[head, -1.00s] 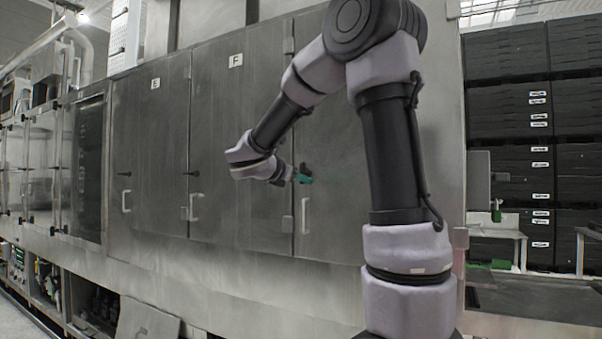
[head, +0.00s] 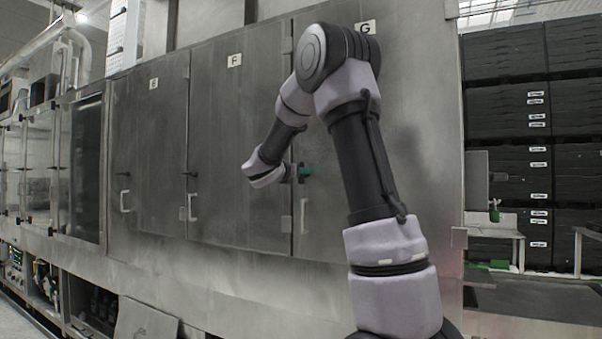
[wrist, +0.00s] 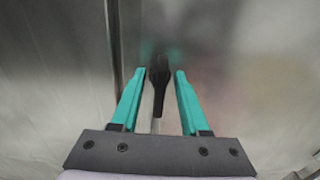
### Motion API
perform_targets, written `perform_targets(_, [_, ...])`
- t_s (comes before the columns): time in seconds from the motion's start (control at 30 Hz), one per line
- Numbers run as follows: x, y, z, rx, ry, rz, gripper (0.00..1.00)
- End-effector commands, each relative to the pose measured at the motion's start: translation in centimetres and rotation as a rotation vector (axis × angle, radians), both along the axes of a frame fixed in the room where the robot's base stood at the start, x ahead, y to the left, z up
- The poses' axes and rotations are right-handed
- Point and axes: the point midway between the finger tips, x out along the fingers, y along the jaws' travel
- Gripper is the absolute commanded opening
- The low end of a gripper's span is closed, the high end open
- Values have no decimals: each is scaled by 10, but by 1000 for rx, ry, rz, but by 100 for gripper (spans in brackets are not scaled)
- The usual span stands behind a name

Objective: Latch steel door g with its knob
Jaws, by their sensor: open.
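Steel door g (head: 410,150) is the panel at the right of the row, under the G label, and looks flush with the door beside it. My arm covers part of it. Its black knob (wrist: 160,80) shows in the wrist view, its handle pointing down toward me. My gripper (wrist: 159,75) is open, with one teal finger on each side of the knob and a visible gap to both. In the head view my gripper (head: 303,171) is at the left edge of door g, and the knob is hidden there. Whether the fingers reach the knob's full depth I cannot tell.
A white pull handle (head: 304,215) is below my gripper on door g. Door F (head: 235,140) and door E (head: 152,150) stand shut to the left. Black crates (head: 507,110) are stacked at the right beyond the washer.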

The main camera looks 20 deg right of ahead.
Motion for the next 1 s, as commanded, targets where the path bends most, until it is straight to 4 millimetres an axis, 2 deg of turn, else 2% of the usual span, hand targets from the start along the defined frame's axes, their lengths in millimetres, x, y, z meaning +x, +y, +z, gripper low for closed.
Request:
perform_targets(0.27, [2, -2, 0, 0, 0, 0, 45])
perform_targets(0.3, [2, -2, 0, 0, 0, 0, 41])
perform_targets(0.37, [2, -2, 0, 0, 0, 0, 18])
perform_targets(0.4, [1, -2, 0, 0, 0, 0, 3])
perform_targets(0.43, [1, -2, 0, 0, 0, 0, 0])
perform_targets(0.77, [1, -2, 0, 16, -18, 0, 0])
perform_targets(1.0, [0, -3, 0, 86, -109, 0, 0])
